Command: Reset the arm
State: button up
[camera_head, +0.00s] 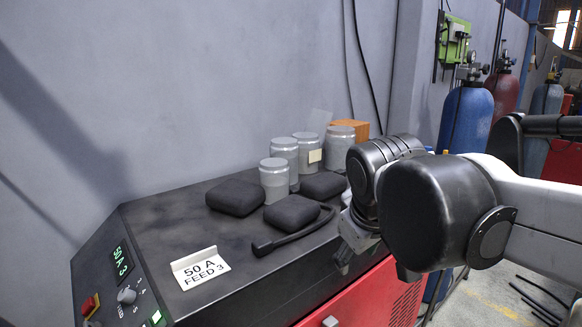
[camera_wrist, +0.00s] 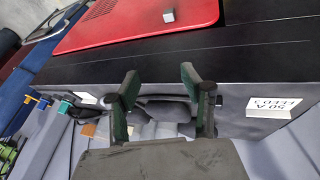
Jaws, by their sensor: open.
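My arm comes in from the right in the camera_head view, its black joints in front of the machine's right side. My gripper (camera_head: 373,266) hangs at the machine's front right edge, partly hidden by my own wrist. In the camera_wrist view my gripper (camera_wrist: 159,77) shows two green-padded fingers spread apart, with nothing held between them.
The black-topped machine (camera_head: 150,225) carries several grey canisters (camera_head: 274,180), dark pads (camera_head: 236,197), a black handle (camera_head: 290,236), an orange box (camera_head: 352,127) and a "50 A FEED 3" card (camera_head: 200,267). Gas cylinders (camera_head: 466,120) stand behind my arm. A wall closes the back.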

jog(key=s+d+f+m+t, duration=0.1)
jog(key=s+d+f+m, duration=0.5)
jog(key=s, duration=0.5)
notch_tip(320, 180, down, 3)
jog(key=shift+d+f+t+b, duration=0.2)
jog(key=shift+d+t+b, duration=0.1)
jog(key=shift+d, duration=0.7)
jog(key=shift+s, duration=0.1)
